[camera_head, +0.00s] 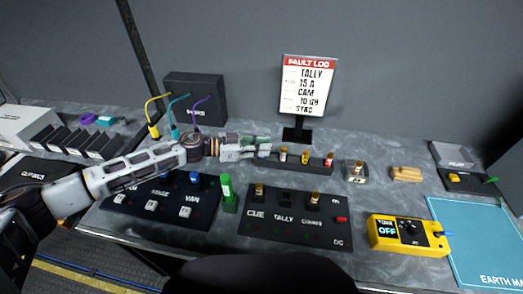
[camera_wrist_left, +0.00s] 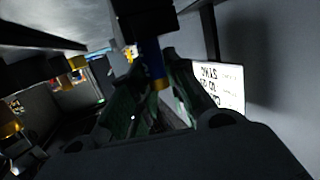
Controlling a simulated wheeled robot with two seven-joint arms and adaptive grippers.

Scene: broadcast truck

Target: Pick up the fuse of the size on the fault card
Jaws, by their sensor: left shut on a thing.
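The fault card (camera_head: 308,88) stands upright at the back and reads "TALLY 15 A" above other lines; part of it shows in the left wrist view (camera_wrist_left: 222,88). My left gripper (camera_head: 262,148) is at the left end of the dark fuse rack (camera_head: 296,165). In the left wrist view its fingers (camera_wrist_left: 152,105) are shut on a blue fuse (camera_wrist_left: 152,62) with a gold cap. The fuse's lower end and any printed rating are not clear. My right gripper is not in view.
A black panel (camera_head: 297,228) marked CUE, TALLY and COMMS lies in front, beside a green upright piece (camera_head: 228,190). A yellow tester (camera_head: 408,236) reading OFF and a blue mat (camera_head: 480,240) are at right. A black box (camera_head: 195,98) with cables stands behind my arm.

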